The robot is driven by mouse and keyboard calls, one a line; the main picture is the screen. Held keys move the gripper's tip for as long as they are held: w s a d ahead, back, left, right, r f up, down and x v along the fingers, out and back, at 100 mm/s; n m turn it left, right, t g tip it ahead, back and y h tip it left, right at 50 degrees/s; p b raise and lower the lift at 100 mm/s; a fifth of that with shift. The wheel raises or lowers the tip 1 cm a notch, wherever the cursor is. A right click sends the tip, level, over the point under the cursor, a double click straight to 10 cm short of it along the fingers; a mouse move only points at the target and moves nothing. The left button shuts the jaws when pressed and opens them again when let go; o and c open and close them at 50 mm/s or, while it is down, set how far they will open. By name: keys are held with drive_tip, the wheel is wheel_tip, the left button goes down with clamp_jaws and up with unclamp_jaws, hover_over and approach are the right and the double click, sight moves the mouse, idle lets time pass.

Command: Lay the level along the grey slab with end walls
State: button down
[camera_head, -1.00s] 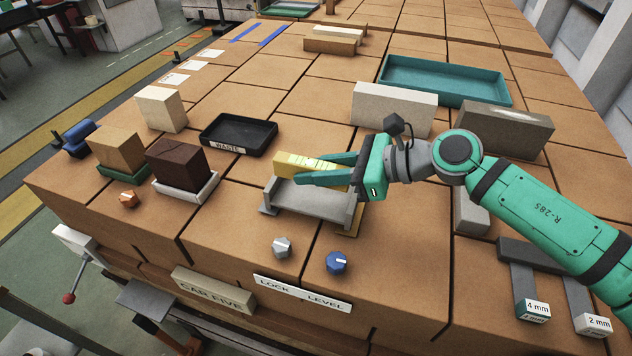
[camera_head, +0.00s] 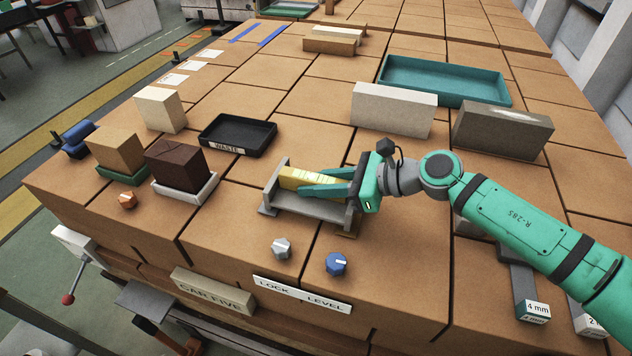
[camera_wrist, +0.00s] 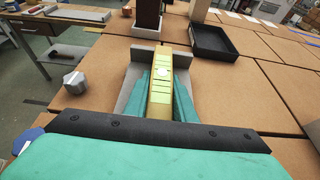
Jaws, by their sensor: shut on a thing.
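The level is a yellow bar (camera_head: 305,179) with pale marks along its top. My gripper (camera_head: 318,190) is shut on it, a green finger on each long side. The grey slab with end walls (camera_head: 310,206) stands on the brown blocks, and the level is inside its outline, running along it between the end walls. In the wrist view the level (camera_wrist: 160,92) points away from me toward the slab's far end wall (camera_wrist: 146,53). Whether its underside touches the slab is hidden by the fingers.
A grey knob (camera_head: 281,249) and a blue knob (camera_head: 336,264) stand in front of the slab. A black waste tray (camera_head: 238,150) lies behind it. Dark brown (camera_head: 178,165) and tan (camera_head: 117,149) blocks sit at left. Pale (camera_head: 393,109) and grey (camera_head: 502,130) blocks stand behind my arm.

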drive_tip(key=c, duration=1.5)
unclamp_jaws()
drive_tip(key=shift+f, duration=0.1)
drive_tip(key=shift+d+r, duration=0.25)
drive_tip(key=shift+r, duration=0.05)
drive_tip(key=v, duration=1.1)
drive_tip(key=shift+s+d+r, duration=0.1)
drive_tip(key=shift+s+d, duration=0.1)
drive_tip(key=shift+d, duration=0.05)
